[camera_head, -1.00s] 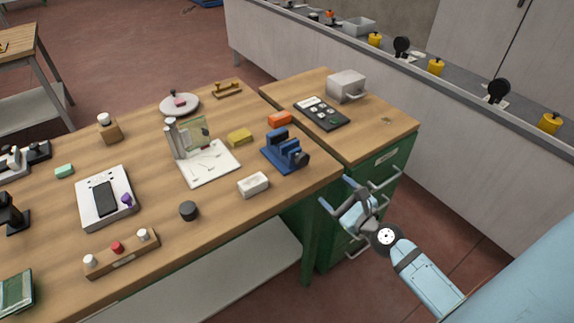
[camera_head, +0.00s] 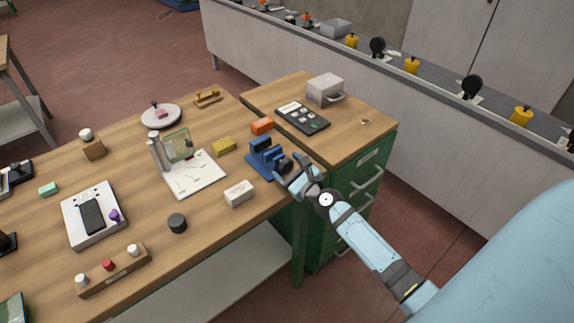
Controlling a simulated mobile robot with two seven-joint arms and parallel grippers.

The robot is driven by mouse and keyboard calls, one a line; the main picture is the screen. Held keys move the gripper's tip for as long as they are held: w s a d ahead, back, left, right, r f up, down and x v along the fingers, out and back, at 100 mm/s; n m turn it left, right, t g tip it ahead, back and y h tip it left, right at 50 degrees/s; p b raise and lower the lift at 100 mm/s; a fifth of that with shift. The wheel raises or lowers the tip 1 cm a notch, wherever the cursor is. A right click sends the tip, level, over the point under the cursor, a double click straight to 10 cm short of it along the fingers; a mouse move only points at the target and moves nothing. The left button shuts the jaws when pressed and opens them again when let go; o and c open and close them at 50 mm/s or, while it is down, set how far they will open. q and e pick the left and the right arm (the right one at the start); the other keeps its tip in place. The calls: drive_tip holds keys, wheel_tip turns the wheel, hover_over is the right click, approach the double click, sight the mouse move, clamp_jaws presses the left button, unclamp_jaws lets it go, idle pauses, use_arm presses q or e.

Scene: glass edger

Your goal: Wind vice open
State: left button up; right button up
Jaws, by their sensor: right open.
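The blue vice (camera_head: 264,160) stands on the wooden workbench near its right end, with a dark round knob (camera_head: 285,166) on its right side. My right gripper (camera_head: 284,175) is open at the bench edge, close to the right of the vice, with its fingers by the knob. I cannot tell whether a finger touches the knob. Part of the knob side is hidden by the gripper. The gap between the vice jaws is too small to judge. My left gripper is not in view.
A white block (camera_head: 240,193), a yellow block (camera_head: 223,145) and an orange block (camera_head: 262,126) lie around the vice. A white board with a glass pane (camera_head: 194,174) is to its left. A green drawer cabinet (camera_head: 345,195) adjoins the bench on the right.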

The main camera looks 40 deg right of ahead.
drive_tip(key=shift+w, duration=0.25)
drive_tip(key=c, duration=0.9)
